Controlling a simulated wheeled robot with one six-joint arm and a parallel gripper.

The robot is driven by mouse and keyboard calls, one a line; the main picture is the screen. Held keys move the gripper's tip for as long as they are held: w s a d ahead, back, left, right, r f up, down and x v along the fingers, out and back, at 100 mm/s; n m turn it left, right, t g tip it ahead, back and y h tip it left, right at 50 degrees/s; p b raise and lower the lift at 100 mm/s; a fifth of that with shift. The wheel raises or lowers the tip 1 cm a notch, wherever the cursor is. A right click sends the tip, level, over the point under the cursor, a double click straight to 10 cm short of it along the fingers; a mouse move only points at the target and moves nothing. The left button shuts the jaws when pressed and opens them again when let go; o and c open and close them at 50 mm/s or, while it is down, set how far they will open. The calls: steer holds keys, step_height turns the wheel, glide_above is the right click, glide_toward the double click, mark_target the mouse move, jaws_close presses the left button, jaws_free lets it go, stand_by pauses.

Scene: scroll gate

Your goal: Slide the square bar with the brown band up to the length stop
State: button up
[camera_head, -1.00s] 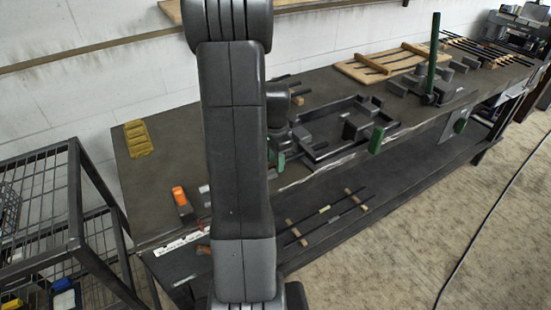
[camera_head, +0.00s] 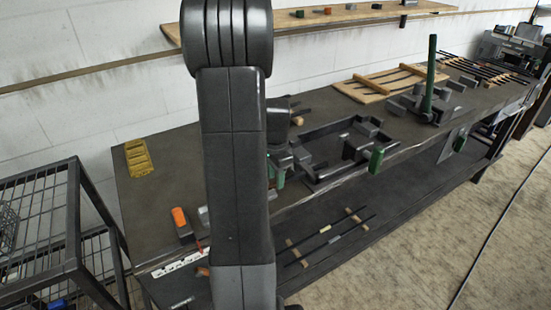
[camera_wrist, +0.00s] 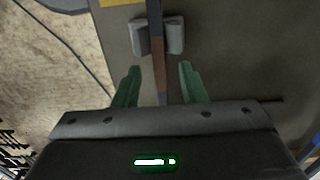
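In the wrist view a straight bar (camera_wrist: 154,22) with a brown band (camera_wrist: 158,62) runs top to bottom through the picture. It passes between two grey blocks, the left one (camera_wrist: 140,38) and the right one (camera_wrist: 174,38). My gripper (camera_wrist: 159,70) has its two green fingers spread, one on each side of the bar, with a gap on both sides. I cannot tell its height over the bar. In the head view my arm hides most of this area, and only a green finger (camera_head: 279,178) shows beside it. I cannot make out the length stop for certain.
The long dark bench (camera_head: 160,200) carries a black frame (camera_head: 325,178), a green post (camera_head: 430,75) and a wooden rack (camera_head: 375,85). A wire rack (camera_head: 70,215) adjoins the bench's left end.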

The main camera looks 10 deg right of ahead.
step_height(320, 180, up, 12)
steer(key=shift+r, duration=0.2)
steer(key=shift+f, duration=0.1)
step_height(320, 180, down, 14)
steer(key=shift+r, duration=0.1)
step_height(320, 180, up, 3)
steer(key=shift+f, duration=0.1)
steer(key=shift+r, duration=0.65)
